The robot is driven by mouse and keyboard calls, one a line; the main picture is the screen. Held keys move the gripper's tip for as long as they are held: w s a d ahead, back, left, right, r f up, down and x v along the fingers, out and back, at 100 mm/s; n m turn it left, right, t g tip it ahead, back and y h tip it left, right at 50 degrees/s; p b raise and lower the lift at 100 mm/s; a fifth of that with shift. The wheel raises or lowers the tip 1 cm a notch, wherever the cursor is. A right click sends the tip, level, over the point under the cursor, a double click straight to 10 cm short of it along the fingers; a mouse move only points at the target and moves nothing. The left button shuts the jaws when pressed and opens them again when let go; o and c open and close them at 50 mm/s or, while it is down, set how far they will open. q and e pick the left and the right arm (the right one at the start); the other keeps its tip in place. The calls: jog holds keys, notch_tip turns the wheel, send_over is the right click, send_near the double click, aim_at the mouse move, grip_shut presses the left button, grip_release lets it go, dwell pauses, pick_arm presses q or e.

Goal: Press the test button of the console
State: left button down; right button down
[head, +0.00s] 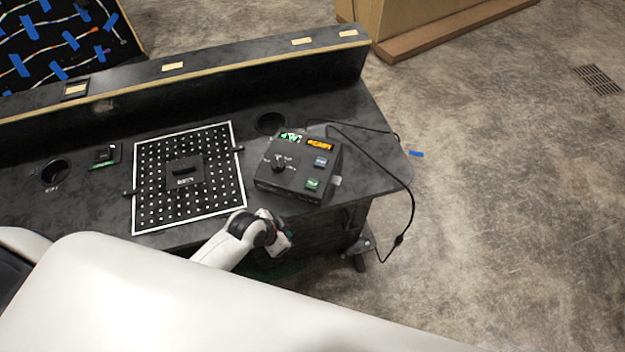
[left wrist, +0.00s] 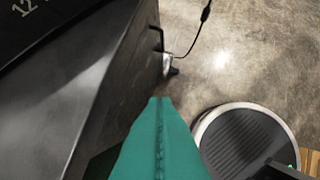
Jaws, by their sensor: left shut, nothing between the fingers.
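The console (head: 297,163) is a dark box with a sloped top near the right end of the black table. Its top has a green lit button (head: 312,184) at the lower right, a pale button (head: 321,161) above it, a black knob (head: 278,167) at the left, and green and orange displays at the back. My left gripper (head: 284,245) is in front of the table's near edge, below and left of the console, apart from it. In the left wrist view its teal fingers (left wrist: 160,135) are shut and empty beside the table's dark side. The right gripper is not visible.
A perforated board (head: 158,200) with a white border lies left of the console on the table (head: 75,215). A black cable (head: 413,205) hangs off the right end. A raised ledge (head: 215,75) runs along the back. A cardboard box (head: 415,20) stands behind on open floor.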

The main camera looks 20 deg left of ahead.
pick_arm(q)
jog(key=w+d+r+m+h, duration=0.1)
jog(key=w+d+r+m, duration=0.15)
jog(key=r, duration=0.45)
jog(key=w+d+r+m+h, duration=0.1)
jog(key=w+r+m+h, duration=0.1)
jog(key=w+r+m, duration=0.3)
notch_tip(320, 180, up, 6)
jog(key=m+t+h, duration=0.1)
jog(key=m, duration=0.3)
send_over(308, 185)
jog(key=shift+s+r+p, duration=0.1)
jog(key=shift+r+p, duration=0.05)
jog(key=shift+p, duration=0.15)
notch_tip(308, 185, down, 9)
jog(key=b, duration=0.7)
dwell(0.3)
jog(key=shift+f+b, duration=0.35)
jog(key=shift+b, duration=0.05)
